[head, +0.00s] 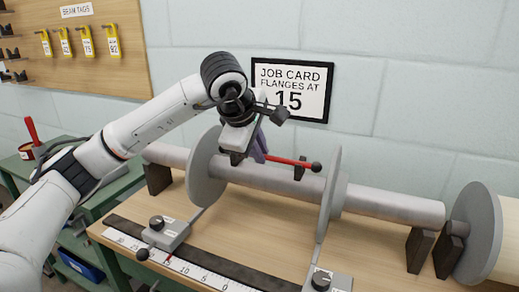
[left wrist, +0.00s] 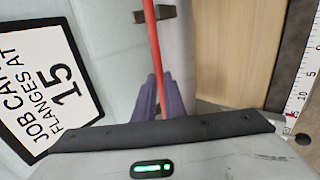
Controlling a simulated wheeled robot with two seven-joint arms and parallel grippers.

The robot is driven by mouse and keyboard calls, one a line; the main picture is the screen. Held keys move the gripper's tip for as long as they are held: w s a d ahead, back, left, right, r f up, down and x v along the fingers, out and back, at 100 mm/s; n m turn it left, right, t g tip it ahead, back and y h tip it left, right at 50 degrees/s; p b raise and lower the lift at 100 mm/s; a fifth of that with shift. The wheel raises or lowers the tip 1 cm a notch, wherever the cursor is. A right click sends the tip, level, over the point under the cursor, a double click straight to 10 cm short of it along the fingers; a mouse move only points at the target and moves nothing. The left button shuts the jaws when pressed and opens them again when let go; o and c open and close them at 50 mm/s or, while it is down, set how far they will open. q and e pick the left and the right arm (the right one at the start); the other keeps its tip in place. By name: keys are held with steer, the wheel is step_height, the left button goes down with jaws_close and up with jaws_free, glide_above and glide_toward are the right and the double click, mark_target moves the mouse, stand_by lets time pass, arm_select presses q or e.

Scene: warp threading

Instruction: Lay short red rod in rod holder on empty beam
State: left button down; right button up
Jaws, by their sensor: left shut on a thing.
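My left gripper (head: 259,152) is shut on the rod near the left flange (head: 206,168). In the left wrist view the rod (left wrist: 152,40) runs between the purple fingers (left wrist: 158,98). The dark rod holder (head: 299,173) stands on the beam between the flanges, and the rod crosses at it. I cannot tell whether the rod rests in it. The rod's gripped end is hidden. My right gripper is out of view.
A scale (head: 190,272) and sliding pointers (head: 165,235) lie along the table's front. Dark supports (head: 419,250) hold the beam. The job card (head: 290,90) on the wall reads 15.

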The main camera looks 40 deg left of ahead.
arm_select(q)
steer(key=shift+f+b, duration=0.3)
steer(key=shift+f, duration=0.15)
stand_by(0.4)
steer(key=c, duration=1.7)
jaws_free()
steer(key=shift+c, duration=0.2)
steer(key=v, duration=1)
steer(key=shift+r+p, duration=0.15)
steer(key=shift+p, duration=0.25)
steer(key=shift+s, duration=0.15)
